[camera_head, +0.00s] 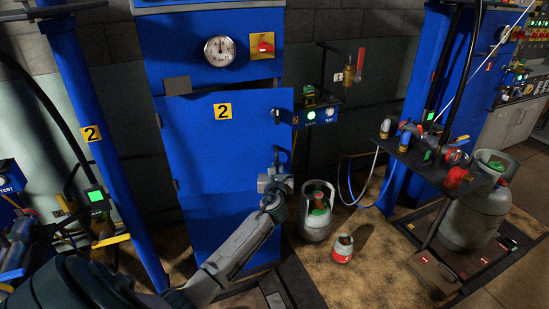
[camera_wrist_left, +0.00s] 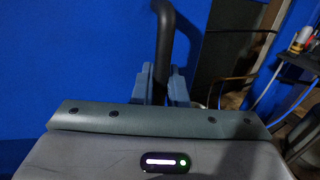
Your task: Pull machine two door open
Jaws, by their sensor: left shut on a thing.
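The blue door (camera_head: 222,150) of machine two carries a yellow label with a 2. Its right edge reaches a little past the cabinet above it, so it looks slightly ajar, but how far I cannot tell. My left gripper (camera_head: 275,172) is at the door's right side, shut on the door handle. In the left wrist view, the dark curved handle (camera_wrist_left: 164,35) rises from between the blue-grey fingers of the gripper (camera_wrist_left: 163,85). The blue door face (camera_wrist_left: 80,60) fills the left of that view. My right gripper is not in view.
A grey gas cylinder (camera_head: 317,218) and a small red-and-white canister (camera_head: 342,248) stand on the floor just right of the door. A blue control box (camera_head: 315,115) sticks out beside the door. A blue post (camera_head: 85,115) stands left. A valve bench (camera_head: 425,165) stands right.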

